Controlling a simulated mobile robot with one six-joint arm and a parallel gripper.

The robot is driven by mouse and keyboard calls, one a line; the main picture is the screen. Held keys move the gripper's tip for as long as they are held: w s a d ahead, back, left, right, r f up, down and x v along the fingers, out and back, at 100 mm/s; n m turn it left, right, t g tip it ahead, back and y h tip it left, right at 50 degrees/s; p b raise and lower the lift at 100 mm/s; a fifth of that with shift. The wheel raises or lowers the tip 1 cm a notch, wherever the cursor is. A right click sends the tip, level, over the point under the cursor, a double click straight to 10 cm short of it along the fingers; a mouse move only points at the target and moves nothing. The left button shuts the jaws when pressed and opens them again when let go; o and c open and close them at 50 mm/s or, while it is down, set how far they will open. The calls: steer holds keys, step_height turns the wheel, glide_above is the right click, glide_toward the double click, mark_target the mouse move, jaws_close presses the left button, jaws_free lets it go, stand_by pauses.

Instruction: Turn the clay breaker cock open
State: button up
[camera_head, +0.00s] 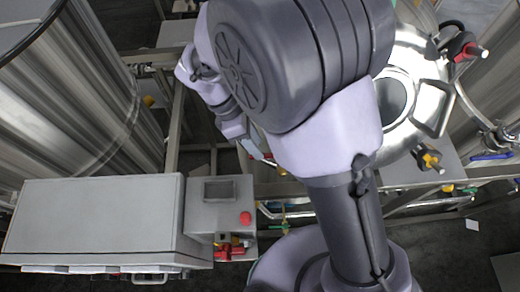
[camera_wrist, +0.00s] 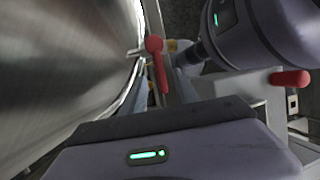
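No cock in view can be surely told as the clay one. In the wrist view a red lever (camera_wrist: 155,58) with a round head hangs down beside the curved steel tank wall, just beyond my gripper. Another red handle (camera_wrist: 290,78) sticks out sideways at the right. My gripper (camera_head: 256,149) is left of the centre in the head view, partly hidden behind my arm.
A steel tank (camera_head: 75,95) stands at the left. A grey cabinet (camera_head: 95,220) and a box with a red button (camera_head: 245,218) are in front. Red (camera_head: 230,249), green (camera_head: 284,222), yellow (camera_head: 429,158) and blue (camera_head: 490,156) fittings sit around. A lidded tank (camera_head: 405,75) is at the right.

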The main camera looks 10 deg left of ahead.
steer(key=x, duration=0.3)
steer(key=shift+d+f, duration=0.1)
jaws_close()
stand_by(1.4)
